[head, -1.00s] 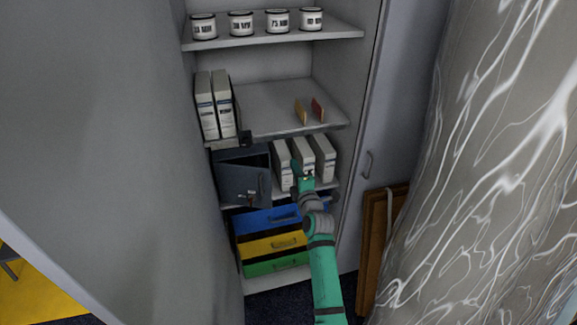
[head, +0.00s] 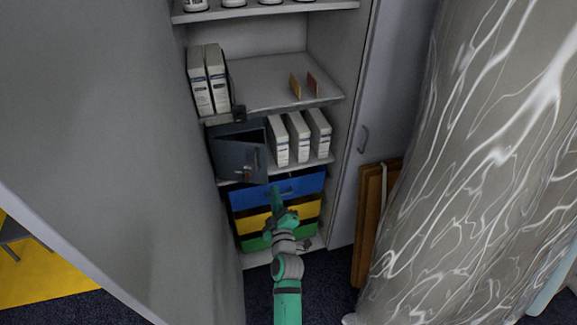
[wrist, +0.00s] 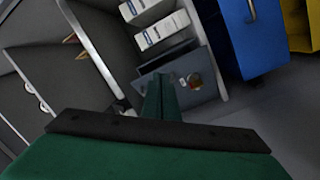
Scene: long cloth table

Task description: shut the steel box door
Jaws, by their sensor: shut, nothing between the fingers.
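The steel box (head: 222,129) is dark grey and sits on the shelf at the left, below the upright binders. Its door (head: 236,162) stands partly open, with a dark gap at the right and a handle and lock on its face. My gripper (head: 275,189) is shut and empty, below and right of the door, in front of the blue drawer in the picture. In the wrist view the door (wrist: 205,92) with its lock lies just beyond my fingertips (wrist: 160,78). I cannot tell if they touch it; no contact shows in the head view.
White binders (head: 298,138) stand right of the box. Blue (head: 250,198), yellow (head: 306,210) and green drawers are below. A large grey cabinet door (head: 90,130) fills the left. Wooden boards (head: 370,220) and a veined column (head: 470,170) stand at the right.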

